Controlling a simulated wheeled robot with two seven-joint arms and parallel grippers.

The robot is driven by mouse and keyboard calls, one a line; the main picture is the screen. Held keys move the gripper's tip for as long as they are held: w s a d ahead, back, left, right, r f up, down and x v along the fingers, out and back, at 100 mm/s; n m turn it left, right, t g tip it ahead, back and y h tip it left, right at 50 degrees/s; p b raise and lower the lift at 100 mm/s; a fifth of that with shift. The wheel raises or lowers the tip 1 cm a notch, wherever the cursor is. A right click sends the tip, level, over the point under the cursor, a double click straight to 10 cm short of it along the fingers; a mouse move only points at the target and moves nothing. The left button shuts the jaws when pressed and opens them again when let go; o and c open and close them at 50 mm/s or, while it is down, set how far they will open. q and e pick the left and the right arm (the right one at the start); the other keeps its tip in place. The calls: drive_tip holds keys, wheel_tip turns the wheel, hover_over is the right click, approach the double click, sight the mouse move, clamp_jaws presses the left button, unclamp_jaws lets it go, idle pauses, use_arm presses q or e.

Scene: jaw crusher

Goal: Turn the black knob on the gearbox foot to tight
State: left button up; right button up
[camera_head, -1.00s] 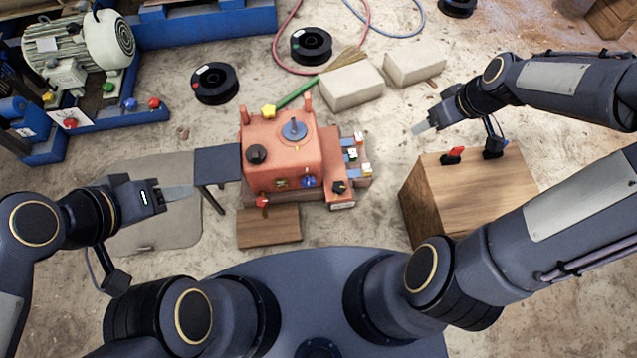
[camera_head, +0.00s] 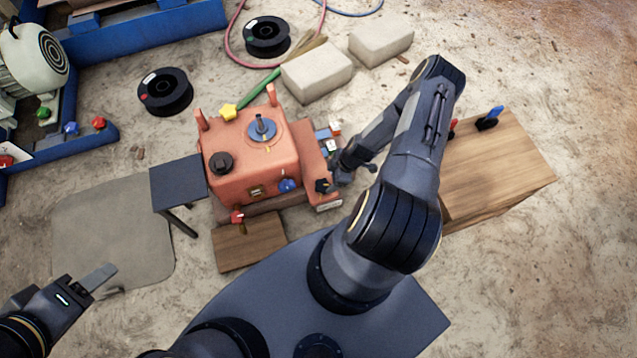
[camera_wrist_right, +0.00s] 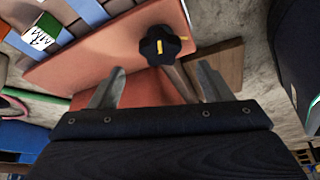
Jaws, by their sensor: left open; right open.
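The orange gearbox (camera_head: 250,165) stands on the floor at the middle. The black knob (camera_head: 322,185) sits on the foot at its right side. In the right wrist view the knob (camera_wrist_right: 162,45) is a lobed black star with a yellow mark on top, just beyond and between the fingertips. My right gripper (camera_head: 338,186) is beside the knob; in its wrist view the jaws (camera_wrist_right: 160,72) are open and empty, with no visible contact. My left gripper (camera_head: 100,280) is open and empty at the lower left, away from the gearbox.
A wooden box (camera_head: 500,165) stands right of my right arm.

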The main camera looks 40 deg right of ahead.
sight(323, 185)
drive_tip(key=b+x, duration=0.1)
drive_tip(key=x, duration=0.5)
drive_tip(key=shift+a+f, duration=0.1)
drive_tip(key=shift+f, duration=0.1)
drive_tip(key=c, duration=1)
